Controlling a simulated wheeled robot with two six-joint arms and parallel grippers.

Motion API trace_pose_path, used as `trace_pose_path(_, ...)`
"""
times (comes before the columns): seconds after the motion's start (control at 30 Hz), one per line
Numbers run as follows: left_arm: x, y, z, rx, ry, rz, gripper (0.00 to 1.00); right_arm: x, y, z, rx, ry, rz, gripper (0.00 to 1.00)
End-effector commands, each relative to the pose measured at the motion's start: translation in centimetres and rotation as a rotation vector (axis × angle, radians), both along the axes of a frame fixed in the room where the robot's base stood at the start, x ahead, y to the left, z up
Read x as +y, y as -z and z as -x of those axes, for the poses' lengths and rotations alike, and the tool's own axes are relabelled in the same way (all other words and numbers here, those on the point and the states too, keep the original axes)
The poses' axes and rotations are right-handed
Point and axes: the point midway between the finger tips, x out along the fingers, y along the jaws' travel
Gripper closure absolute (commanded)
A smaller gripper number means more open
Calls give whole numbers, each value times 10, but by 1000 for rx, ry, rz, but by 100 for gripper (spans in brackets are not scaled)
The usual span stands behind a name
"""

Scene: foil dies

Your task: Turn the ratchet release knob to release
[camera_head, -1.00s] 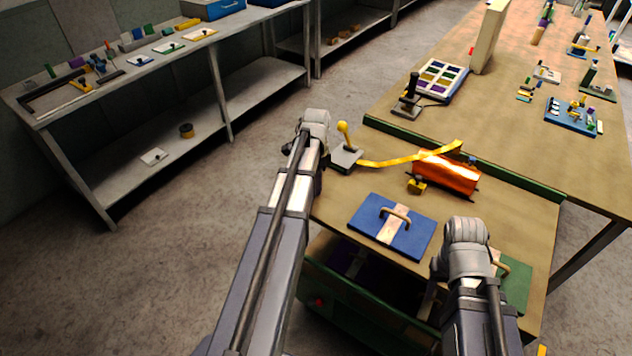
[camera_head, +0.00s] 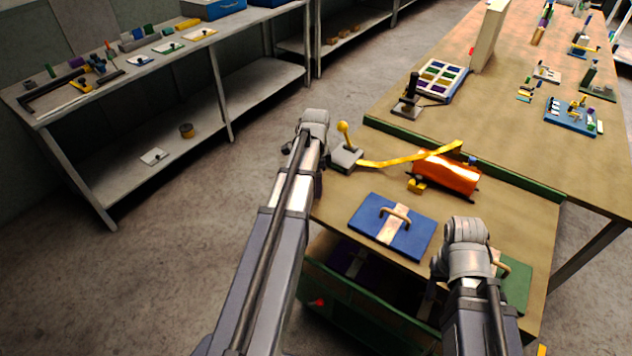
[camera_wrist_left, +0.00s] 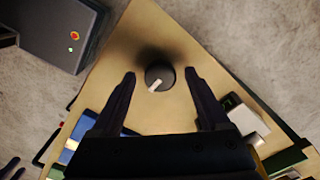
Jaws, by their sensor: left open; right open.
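A round dark knob (camera_wrist_left: 160,77) with a white pointer mark stands on the tan bench top (camera_wrist_left: 160,25) in the left wrist view. The pointer faces the lower left. My left gripper (camera_wrist_left: 160,74) is open, with one finger on each side of the knob and visible gaps between. In the head view my left arm hides the knob and most of that gripper. My right gripper (camera_head: 432,298) is low at the bench's front, mostly hidden by its own wrist; its fingers hardly show.
Near my left arm stand a yellow-knobbed lever (camera_head: 345,140), an orange roller (camera_head: 447,175) with a yellow strap, and a blue plate (camera_head: 368,218) with a handle. A green plate (camera_head: 515,285) lies beside my right wrist. Open floor (camera_head: 170,260) is at the left.

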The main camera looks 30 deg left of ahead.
Motion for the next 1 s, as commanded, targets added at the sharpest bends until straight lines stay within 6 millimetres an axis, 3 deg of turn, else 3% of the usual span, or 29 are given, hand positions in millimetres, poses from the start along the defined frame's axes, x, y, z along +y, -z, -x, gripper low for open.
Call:
trace_pose_path(0.33,0,-12,0,0,0,0,21,0,-12,0,0,0,0,50)
trace_pose_path(0.8,0,-70,0,0,0,0,21,0,-70,0,0,0,0,50)
trace_pose_path(1.0,0,-79,0,0,0,0,21,0,-79,0,0,-1,0,50)
